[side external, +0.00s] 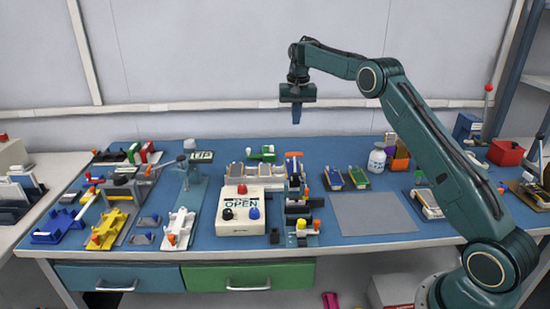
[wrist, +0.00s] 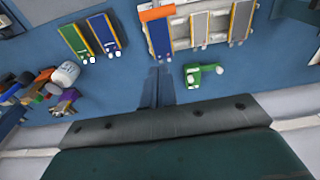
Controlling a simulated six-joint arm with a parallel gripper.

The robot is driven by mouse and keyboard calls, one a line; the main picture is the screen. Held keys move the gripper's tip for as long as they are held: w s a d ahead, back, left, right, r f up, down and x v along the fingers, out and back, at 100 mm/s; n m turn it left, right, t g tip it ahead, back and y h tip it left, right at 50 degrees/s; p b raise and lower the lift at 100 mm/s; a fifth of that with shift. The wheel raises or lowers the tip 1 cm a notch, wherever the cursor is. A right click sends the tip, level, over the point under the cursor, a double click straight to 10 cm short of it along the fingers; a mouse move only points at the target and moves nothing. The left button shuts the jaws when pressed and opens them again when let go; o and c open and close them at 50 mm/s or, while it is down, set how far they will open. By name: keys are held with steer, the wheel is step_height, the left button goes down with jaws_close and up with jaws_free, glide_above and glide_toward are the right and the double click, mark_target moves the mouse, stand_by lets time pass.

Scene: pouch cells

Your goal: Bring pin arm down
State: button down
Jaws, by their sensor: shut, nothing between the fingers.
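A teal stand (side external: 191,187) with an upright post and a grey round knob (side external: 189,144) is left of the middle of the bench in the side external view. A small sign reading "UP" (side external: 201,156) is beside the knob. I take this stand to be the pin arm station, but cannot tell for sure. My gripper (side external: 296,117) points down, high above the back of the bench and to the right of that stand. In the wrist view my gripper (wrist: 158,72) is shut and empty. I cannot make out the stand in the wrist view.
A white box reading "OPEN" (side external: 239,222) with red, black and blue buttons is front centre. An orange-topped fixture (side external: 294,154) and a green clamp (side external: 262,154) stand behind it. White (side external: 179,229) and yellow (side external: 107,231) fixtures are left. A grey mat (side external: 375,214) is clear.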

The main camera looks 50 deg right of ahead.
steer(key=shift+w+d+f, duration=0.1)
steer(key=shift+d+f, duration=0.15)
steer(key=shift+f, duration=0.2)
steer(key=shift+f, duration=0.1)
step_height(320, 180, down, 9)
steer(key=s+a, duration=0.2)
stand_by(0.8)
